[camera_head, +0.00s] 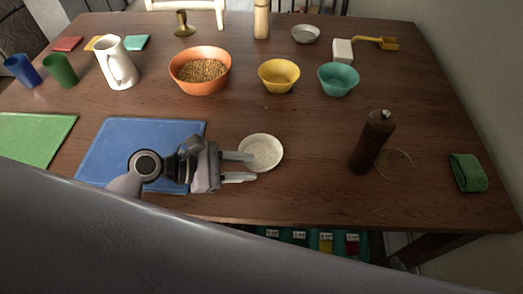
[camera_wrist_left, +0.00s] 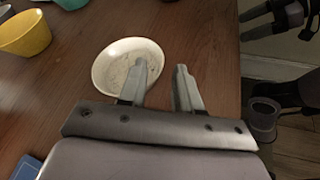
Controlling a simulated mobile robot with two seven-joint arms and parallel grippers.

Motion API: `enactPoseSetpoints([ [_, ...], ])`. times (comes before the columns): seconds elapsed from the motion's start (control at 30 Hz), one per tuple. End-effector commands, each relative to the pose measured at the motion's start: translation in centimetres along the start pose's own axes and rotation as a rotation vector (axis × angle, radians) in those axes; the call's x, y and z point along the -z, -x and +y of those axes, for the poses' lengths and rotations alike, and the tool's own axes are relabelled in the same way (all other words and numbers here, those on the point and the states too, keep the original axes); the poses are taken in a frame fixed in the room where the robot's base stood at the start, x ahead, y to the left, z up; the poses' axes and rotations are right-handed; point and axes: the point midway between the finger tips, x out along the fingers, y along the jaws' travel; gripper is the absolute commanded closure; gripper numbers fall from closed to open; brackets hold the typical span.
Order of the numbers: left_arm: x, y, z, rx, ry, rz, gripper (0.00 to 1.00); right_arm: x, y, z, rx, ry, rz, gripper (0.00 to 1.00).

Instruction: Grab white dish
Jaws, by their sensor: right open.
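The white dish (camera_head: 266,149) is a small round, shallow bowl with a speckled inside, standing on the wooden table right of the blue mat. It also shows in the left wrist view (camera_wrist_left: 126,62). My left gripper (camera_head: 254,167) is open at the dish's near left side. One finger overlaps the dish and the other lies just outside its rim in both views. I cannot tell whether a finger touches the dish. My right gripper (camera_wrist_left: 254,21) shows at the upper right of the left wrist view, open and empty, away from the dish. It is not in the head view.
A blue mat (camera_head: 110,143) lies under my left gripper. Orange (camera_head: 201,83), yellow (camera_head: 279,84) and teal (camera_head: 338,86) bowls stand behind. The table between dish and mill is clear.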

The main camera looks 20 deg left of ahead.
Motion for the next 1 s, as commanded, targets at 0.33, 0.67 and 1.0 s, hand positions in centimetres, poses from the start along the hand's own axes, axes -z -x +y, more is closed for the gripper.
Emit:
enactPoseSetpoints([
  [0.33,0.0,-4.3,0.0,-0.002,0.001,0.002,0.67,-0.1,-0.2,0.0,0.001,-0.002,0.001,0.17],
  [0.67,0.1,-4.4,0.0,-0.001,0.0,0.003,1.0,0.4,-0.2,0.0,0.001,-0.001,0.01,0.17],
  [1.0,0.1,-4.4,0.0,-0.001,0.0,0.003,1.0,0.4,-0.2,0.0,0.001,-0.001,0.01,0.17],
])
